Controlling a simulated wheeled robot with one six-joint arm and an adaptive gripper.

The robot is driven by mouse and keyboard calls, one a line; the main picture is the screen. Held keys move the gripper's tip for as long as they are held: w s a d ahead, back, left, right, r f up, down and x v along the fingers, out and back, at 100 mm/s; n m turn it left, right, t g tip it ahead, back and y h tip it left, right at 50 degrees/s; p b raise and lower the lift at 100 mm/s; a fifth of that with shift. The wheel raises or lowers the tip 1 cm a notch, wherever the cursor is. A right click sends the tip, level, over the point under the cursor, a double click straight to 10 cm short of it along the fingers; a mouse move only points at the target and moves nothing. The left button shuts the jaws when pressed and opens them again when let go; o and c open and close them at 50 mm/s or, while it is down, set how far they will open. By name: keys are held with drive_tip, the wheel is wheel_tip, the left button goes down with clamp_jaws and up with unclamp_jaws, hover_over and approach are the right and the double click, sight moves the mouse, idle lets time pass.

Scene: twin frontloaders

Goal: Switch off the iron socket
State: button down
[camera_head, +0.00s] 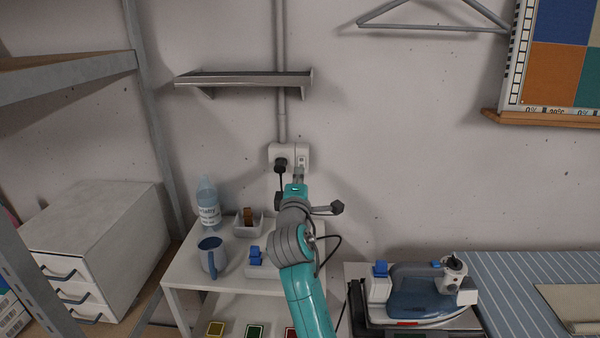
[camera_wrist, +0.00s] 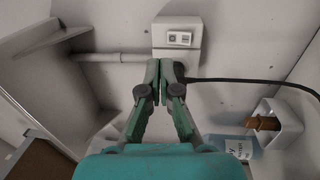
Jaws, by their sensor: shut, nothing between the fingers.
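The white wall socket (camera_head: 276,152) is on the back wall below a vertical conduit, with a black plug (camera_head: 280,164) in its left part. Its right part has a small switch panel. In the wrist view the socket box (camera_wrist: 192,24) is at the top centre, with the switch (camera_wrist: 180,38) on its face. My gripper (camera_head: 298,173) is shut and empty, its tips just below the socket's right part. In the wrist view my gripper (camera_wrist: 166,66) overlaps the lower edge of the box; whether it touches cannot be told. The iron (camera_head: 425,295) stands at the lower right.
A wall shelf (camera_head: 245,78) is above left. A striped ironing board (camera_head: 500,275) is at right.

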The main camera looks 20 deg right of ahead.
drive_tip(key=v, duration=0.6)
drive_tip(key=shift+r, duration=0.75)
drive_tip(key=shift+s, duration=0.1)
